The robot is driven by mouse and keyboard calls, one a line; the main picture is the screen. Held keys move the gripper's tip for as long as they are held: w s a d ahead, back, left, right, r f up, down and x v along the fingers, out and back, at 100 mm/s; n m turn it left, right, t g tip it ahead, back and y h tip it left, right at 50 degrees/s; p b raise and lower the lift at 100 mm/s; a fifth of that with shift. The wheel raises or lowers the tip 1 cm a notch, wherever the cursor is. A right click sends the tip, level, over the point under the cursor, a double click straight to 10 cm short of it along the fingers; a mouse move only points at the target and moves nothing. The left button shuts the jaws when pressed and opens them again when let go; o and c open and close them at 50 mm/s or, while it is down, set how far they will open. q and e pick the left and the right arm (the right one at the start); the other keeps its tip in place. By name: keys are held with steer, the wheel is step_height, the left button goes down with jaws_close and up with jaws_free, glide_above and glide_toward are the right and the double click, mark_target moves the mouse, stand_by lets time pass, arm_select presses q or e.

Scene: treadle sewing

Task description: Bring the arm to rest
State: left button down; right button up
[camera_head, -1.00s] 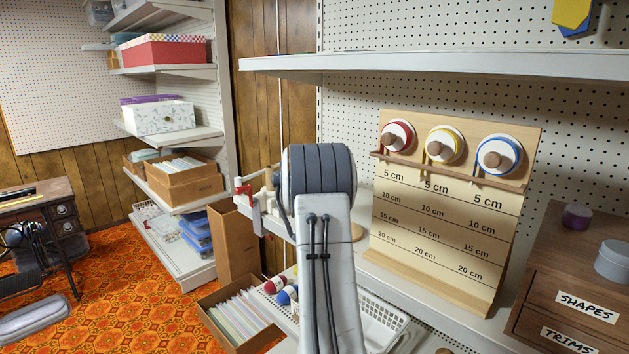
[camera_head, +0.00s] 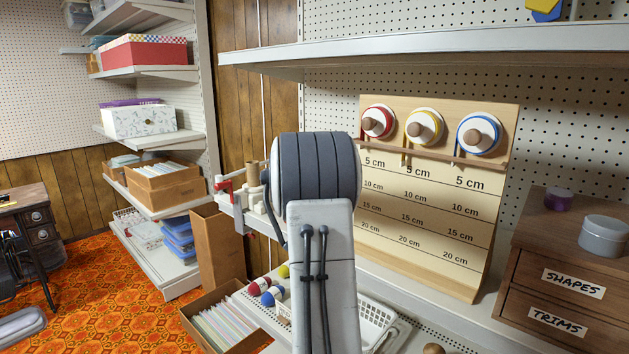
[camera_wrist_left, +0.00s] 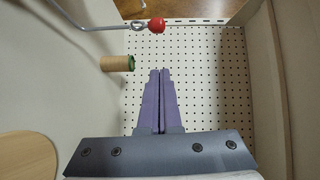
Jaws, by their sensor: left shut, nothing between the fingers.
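My arm stands upright in the middle of the head view, its dark grey joint in front of the shelf; the gripper itself is hidden there. In the left wrist view my left gripper (camera_wrist_left: 161,72) is shut, its two purple fingers together and empty. A cardboard tube (camera_wrist_left: 116,63) with a green end is left of the fingertips, apart from them. A metal rod with a red knob (camera_wrist_left: 156,25) lies beyond them. My right gripper is in neither view.
A wooden board (camera_head: 425,230) with three ribbon spools stands on the shelf. A red and white clamp device (camera_head: 238,190) is left of my arm. A wooden drawer unit (camera_head: 560,260) is at right. A white basket (camera_head: 378,322) and a box of cards (camera_head: 225,325) are low down.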

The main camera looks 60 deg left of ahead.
arm_select(q)
steer(key=w+d+b+v, duration=0.1)
steer(key=v, duration=0.6)
steer(key=shift+d+r, duration=0.15)
steer(key=shift+d, duration=0.1)
